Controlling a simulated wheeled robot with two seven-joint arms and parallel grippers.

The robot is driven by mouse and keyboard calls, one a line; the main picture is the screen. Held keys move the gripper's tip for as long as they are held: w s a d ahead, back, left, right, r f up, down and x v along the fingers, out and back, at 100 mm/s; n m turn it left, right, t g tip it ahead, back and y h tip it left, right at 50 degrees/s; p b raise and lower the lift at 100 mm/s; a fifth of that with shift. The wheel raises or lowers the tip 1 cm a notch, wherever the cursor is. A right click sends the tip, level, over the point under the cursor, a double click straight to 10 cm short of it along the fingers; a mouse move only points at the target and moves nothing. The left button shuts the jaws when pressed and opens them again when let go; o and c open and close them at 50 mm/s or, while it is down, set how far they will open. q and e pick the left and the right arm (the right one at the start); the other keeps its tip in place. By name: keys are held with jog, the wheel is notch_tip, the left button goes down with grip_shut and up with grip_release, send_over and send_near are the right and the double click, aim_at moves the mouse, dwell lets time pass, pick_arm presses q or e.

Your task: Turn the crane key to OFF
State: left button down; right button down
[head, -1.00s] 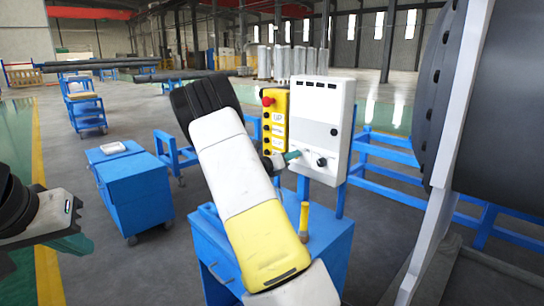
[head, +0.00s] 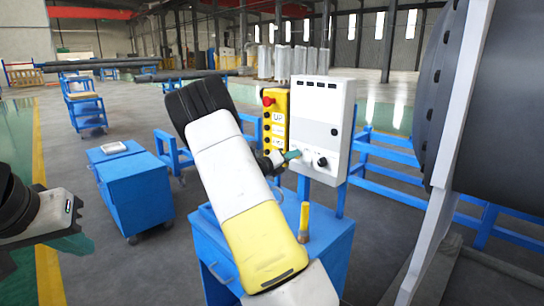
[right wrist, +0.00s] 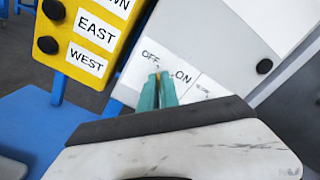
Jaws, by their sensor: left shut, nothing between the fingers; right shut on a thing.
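The white control box (head: 325,110) stands upright on a post behind the blue cabinet. My right gripper (head: 297,154) reaches its lower left part. In the right wrist view its teal fingers (right wrist: 158,80) are shut, with their tips at the panel between the OFF label (right wrist: 150,55) and the ON label (right wrist: 183,76). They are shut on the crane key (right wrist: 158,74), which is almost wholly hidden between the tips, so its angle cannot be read. My left gripper (head: 78,242) is shut and empty at the left edge of the head view, far from the box.
A yellow pendant (head: 275,125) with a red button and black buttons hangs just left of the box. A black knob (head: 321,161) is right of my fingers. A yellow-handled tool (head: 304,222) stands on the blue cabinet (head: 325,243). A large dark flanged shell (head: 510,100) fills the right.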

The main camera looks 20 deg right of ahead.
jog(key=c, duration=1.6)
grip_release()
jog(key=shift+v, duration=3.9)
